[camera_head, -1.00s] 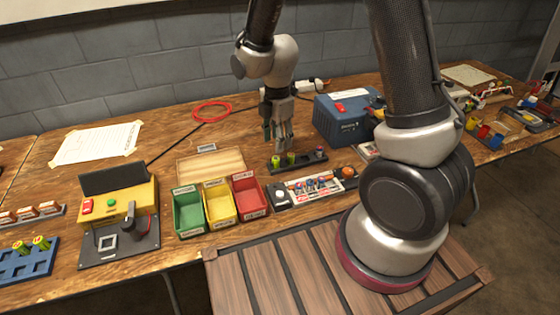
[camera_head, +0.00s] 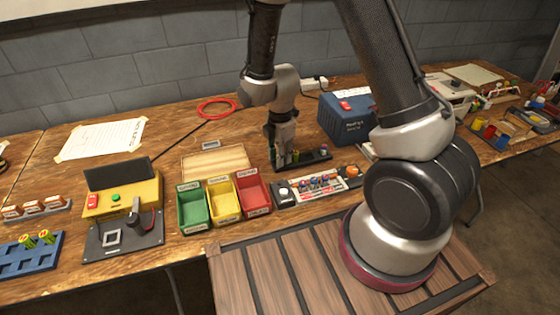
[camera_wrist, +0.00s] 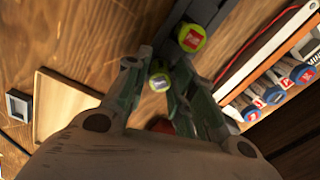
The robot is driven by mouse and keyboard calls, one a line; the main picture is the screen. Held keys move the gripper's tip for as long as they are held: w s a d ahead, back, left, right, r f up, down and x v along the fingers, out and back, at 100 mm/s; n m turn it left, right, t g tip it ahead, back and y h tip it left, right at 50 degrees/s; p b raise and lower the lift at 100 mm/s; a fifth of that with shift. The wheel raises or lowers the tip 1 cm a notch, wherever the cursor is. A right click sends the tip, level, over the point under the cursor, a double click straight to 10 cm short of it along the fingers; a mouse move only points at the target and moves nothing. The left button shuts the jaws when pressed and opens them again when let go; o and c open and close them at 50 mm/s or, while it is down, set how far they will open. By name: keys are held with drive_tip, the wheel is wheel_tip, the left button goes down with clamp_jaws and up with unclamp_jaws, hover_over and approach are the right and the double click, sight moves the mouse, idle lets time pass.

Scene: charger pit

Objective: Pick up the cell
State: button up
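A yellow-green cell (camera_wrist: 160,81) shows end-on between my gripper's fingertips (camera_wrist: 157,75) in the wrist view. The fingers stand on either side of it, still apart; firm contact is not visible. A second yellow-green cell (camera_wrist: 191,38) stands just beyond, in the dark rack (camera_wrist: 222,38). In the head view my gripper (camera_head: 280,160) is down at the left end of the rack (camera_head: 316,160) and hides the near cell. The second cell (camera_head: 296,155) shows just right of the fingers.
Green (camera_head: 193,210), yellow (camera_head: 223,203) and red (camera_head: 253,195) bins stand left of the rack. A strip of small coloured parts (camera_head: 318,186) lies in front. A blue box (camera_head: 346,121) stands behind right. A blue rack (camera_head: 28,256) with yellow-green cells is far left.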

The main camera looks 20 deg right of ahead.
clamp_jaws()
